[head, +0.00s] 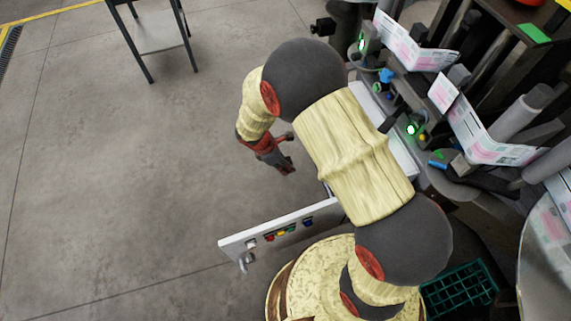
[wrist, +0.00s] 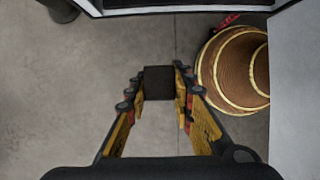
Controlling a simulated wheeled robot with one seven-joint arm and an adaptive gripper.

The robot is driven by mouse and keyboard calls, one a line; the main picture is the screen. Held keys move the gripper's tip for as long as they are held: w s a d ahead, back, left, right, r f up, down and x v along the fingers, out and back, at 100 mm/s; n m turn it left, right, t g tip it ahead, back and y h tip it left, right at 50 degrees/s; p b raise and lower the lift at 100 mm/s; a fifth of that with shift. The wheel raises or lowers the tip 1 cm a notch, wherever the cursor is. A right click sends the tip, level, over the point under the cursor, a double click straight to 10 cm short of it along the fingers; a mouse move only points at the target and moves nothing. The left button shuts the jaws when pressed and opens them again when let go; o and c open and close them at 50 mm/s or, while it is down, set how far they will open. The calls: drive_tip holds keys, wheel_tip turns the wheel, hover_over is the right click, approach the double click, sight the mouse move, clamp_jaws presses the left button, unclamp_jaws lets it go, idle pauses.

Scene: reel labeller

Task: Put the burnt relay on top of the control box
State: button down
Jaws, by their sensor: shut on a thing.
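My gripper (wrist: 158,88) is shut on a small dark block, the burnt relay (wrist: 158,83), held between its fingertips in the wrist view. In the head view my gripper (head: 286,164) hangs over open floor left of the machine, and the relay cannot be made out clearly there. The control box's pale top (head: 403,150) shows partly behind my arm. Its door (head: 282,234) stands open, with coloured buttons and a handle. In the wrist view a pale edge of the box (wrist: 190,9) lies beyond the gripper, and the grey door (wrist: 297,90) is at the right.
The labelling machine (head: 470,130), with printed label strips and lit green buttons, fills the right. A green crate (head: 460,292) lies at the lower right. A grey table (head: 150,32) stands at the top left. The concrete floor (head: 120,170) between is clear.

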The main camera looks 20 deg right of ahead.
sight(287, 160)
drive_tip(key=shift+r+p, duration=1.55)
drive_tip(key=shift+r, duration=0.45)
